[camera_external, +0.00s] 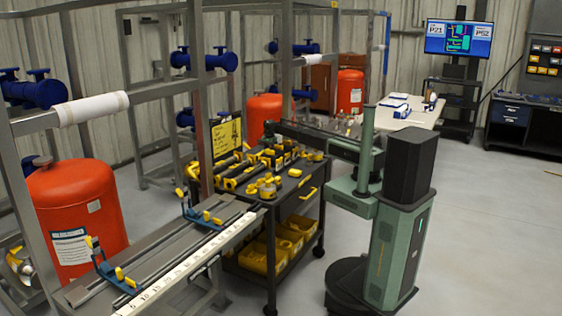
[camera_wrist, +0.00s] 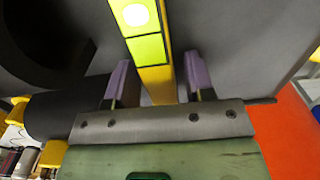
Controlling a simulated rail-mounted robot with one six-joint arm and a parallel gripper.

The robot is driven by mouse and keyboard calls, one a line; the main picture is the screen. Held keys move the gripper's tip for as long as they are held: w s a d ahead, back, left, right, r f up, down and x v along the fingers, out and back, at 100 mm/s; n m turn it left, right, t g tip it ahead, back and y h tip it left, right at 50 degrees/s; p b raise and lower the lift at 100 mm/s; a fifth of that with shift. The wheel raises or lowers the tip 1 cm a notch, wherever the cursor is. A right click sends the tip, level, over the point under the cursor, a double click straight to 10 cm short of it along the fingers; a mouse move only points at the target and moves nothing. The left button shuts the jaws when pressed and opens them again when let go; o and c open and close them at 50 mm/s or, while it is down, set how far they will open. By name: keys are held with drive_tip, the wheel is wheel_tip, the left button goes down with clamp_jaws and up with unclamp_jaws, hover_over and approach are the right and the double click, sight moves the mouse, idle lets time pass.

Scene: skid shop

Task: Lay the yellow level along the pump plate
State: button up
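In the wrist view, the yellow level (camera_wrist: 151,52), with bright yellow-green windows, runs lengthwise between the two purple fingers of my gripper (camera_wrist: 157,62). The fingers stand apart, one on each side of it, with a narrow gap at the right finger. I cannot tell how deep the level sits between them. In the external view, my gripper (camera_external: 270,130) is small and dark above the far part of the tool cart; the level cannot be singled out there. A grey bench (camera_external: 80,292) with rails stands at the lower left; I cannot tell whether it includes the pump plate.
The black tool cart (camera_external: 297,203) carries several yellow tools on top and yellow bins (camera_external: 252,256) below. Red-orange tanks (camera_external: 75,205) and grey frame posts (camera_external: 200,110) stand to the left. Two blue clamps (camera_external: 115,270) sit on the bench. Floor (camera_external: 480,230) at right is clear.

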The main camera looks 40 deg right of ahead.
drive_tip(key=c, duration=0.7)
wheel_tip(320, 180, up, 7)
drive_tip(key=p, duration=0.7)
